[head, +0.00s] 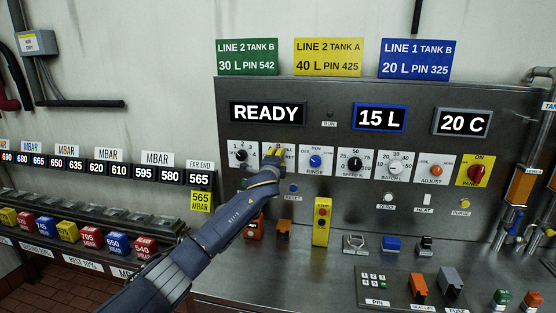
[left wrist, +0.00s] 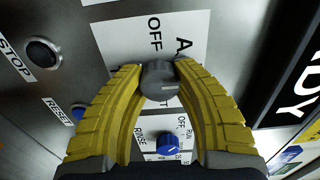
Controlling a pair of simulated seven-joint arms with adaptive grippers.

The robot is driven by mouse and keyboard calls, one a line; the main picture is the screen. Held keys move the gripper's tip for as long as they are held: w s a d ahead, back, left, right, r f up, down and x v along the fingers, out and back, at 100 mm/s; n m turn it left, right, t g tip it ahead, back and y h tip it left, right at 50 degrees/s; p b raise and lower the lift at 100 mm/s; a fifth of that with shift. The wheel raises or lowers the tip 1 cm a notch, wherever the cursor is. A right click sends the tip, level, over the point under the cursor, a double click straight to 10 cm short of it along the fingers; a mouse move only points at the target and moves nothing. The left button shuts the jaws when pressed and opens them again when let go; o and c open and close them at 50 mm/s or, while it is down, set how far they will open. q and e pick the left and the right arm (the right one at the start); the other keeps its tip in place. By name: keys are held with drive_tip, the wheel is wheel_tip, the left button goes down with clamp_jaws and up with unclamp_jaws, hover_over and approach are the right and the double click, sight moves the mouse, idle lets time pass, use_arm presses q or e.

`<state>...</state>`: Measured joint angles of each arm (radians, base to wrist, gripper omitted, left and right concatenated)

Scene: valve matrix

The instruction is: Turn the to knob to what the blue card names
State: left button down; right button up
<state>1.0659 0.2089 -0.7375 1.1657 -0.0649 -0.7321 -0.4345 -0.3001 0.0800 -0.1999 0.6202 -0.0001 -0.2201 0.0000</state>
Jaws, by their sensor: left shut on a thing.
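The blue card (head: 415,59) stands at the top right of the panel and reads LINE 1 TANK B, 20 L, PIN 325. My left gripper (head: 273,153) reaches the row of knobs and hides most of one plate, between the leftmost knob and the RINSE knob. In the left wrist view, its yellow fingers are shut on a dark grey round knob (left wrist: 159,80) with a pale line toward its right side. That knob's white plate (left wrist: 128,40) shows OFF and part of a letter A; the rest is hidden. My right gripper is not in view.
The RINSE knob (head: 315,160) is blue and sits just right of the held knob. Other knobs, SPEED (head: 355,163) and BATCH (head: 396,168), follow. Displays read READY (head: 266,113), 15 L (head: 380,117) and 20 C (head: 462,122). A yellow button box (head: 321,221) is below.

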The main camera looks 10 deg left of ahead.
use_arm(q)
drive_tip(key=shift+d+r, duration=0.1)
drive_tip(key=shift+d, duration=0.05)
drive_tip(key=c, duration=1.1)
unclamp_jaws()
drive_tip(key=shift+o, duration=1)
drive_tip(key=s, duration=1.2)
drive_tip(key=shift+a, duration=0.4)
